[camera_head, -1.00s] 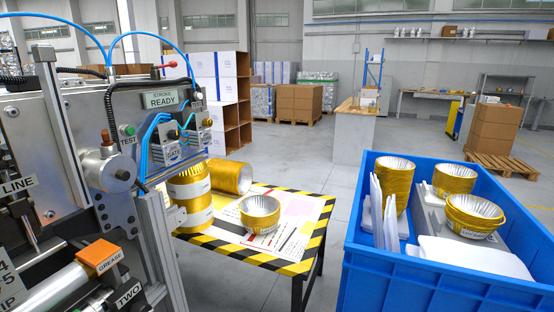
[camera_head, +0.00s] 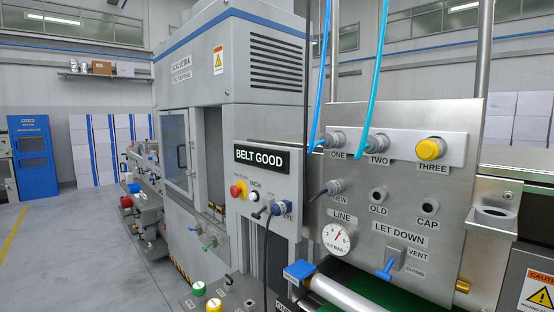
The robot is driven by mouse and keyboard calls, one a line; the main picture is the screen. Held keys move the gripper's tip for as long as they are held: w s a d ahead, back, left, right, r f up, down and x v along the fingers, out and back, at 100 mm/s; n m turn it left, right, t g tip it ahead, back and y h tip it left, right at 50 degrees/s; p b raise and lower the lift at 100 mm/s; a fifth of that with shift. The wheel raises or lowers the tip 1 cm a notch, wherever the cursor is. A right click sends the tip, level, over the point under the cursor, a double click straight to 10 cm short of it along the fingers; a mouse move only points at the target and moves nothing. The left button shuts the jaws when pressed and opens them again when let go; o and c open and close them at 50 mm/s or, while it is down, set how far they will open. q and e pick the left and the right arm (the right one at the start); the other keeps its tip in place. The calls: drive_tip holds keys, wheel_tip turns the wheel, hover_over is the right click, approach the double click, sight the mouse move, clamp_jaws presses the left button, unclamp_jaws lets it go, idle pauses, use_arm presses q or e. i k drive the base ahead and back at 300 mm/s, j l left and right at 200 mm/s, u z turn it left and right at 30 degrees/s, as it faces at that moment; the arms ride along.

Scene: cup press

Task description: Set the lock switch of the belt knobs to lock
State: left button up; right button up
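A grey panel with a sign reading BELT GOOD (camera_head: 259,157) stands at the middle of the head view. Below the sign are a red button (camera_head: 237,190), a small white knob (camera_head: 253,197) and a blue connector with a cable (camera_head: 275,209). Neither of my grippers is in view.
A steel panel (camera_head: 350,215) at right bears ports ONE and TWO with blue hoses, a yellow cap (camera_head: 430,149), a gauge (camera_head: 336,239) and a blue LET DOWN valve lever (camera_head: 385,270). A grey machine cabinet (camera_head: 265,75) stands behind. Floor at left (camera_head: 50,255) is clear.

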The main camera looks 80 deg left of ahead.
sight(255, 216)
drive_tip(key=u, duration=2.8)
